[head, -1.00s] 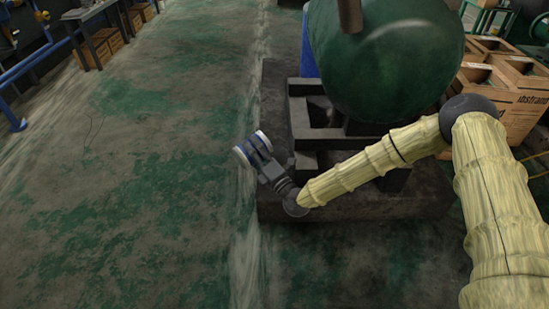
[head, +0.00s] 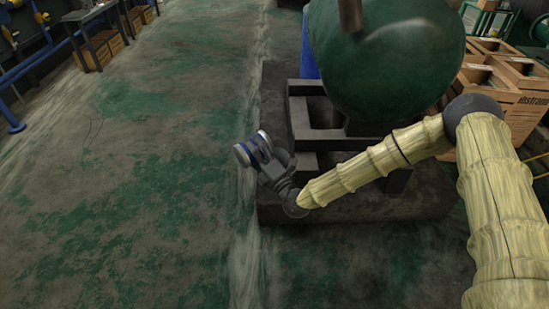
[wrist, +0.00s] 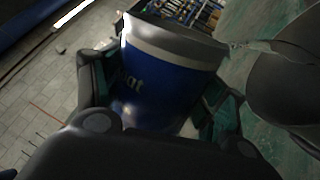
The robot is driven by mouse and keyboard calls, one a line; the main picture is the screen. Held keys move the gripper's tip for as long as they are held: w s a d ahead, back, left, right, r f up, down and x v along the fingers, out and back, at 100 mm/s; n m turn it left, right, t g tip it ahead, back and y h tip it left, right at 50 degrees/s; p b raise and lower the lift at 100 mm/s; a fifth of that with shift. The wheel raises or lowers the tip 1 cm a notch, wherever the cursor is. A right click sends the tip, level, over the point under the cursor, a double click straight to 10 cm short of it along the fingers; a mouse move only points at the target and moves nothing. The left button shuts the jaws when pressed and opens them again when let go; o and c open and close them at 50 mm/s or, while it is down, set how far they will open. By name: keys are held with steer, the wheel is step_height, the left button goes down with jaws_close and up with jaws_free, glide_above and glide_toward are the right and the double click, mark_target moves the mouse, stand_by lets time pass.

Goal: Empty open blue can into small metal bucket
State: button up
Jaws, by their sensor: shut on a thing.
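The blue can (head: 254,149) has silver-white bands and is held in my gripper (head: 264,160), left of the dark platform. I cannot see inside the can. I cannot make out a small metal bucket in either view.
A large green tank (head: 385,60) stands on a dark frame and platform (head: 350,205) right of my gripper. Wooden crates (head: 510,95) stand at the right, and a dark workbench (head: 85,15) at the upper left. The floor (head: 140,190) to the left is clear.

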steer(key=shift+w+d+r+m+h+p, duration=0.15)
steer(key=shift+r+m+h+p, duration=0.2)
steer(key=shift+m+p, duration=0.5)
steer(key=shift+w+d+f+m+t+h+p, duration=0.1)
steer(key=shift+d+f+m+t+h+p, duration=0.1)
steer(key=shift+m, duration=0.45)
steer(key=shift+w+d+f+m+t+h+p, duration=0.1)
steer(key=shift+m+t+p, duration=0.1)
steer(key=shift+m, duration=0.4)
steer(key=shift+a, duration=0.1)
steer(key=shift+s+a+r+n+b, duration=0.2)
steer(key=shift+n+b, duration=0.4)
steer(key=shift+n, duration=0.3)
steer(key=shift+s+a+f+n+g+y+b, duration=0.1)
steer(key=shift+f+n+g+y+b, duration=0.1)
steer(key=shift+n+y+b, duration=0.25)
steer(key=shift+s+a+f+n+g+y+b, duration=0.1)
steer(key=shift+n+g+y+b, duration=0.15)
steer(key=shift+n, duration=0.4)
steer(key=shift+f, duration=0.1)
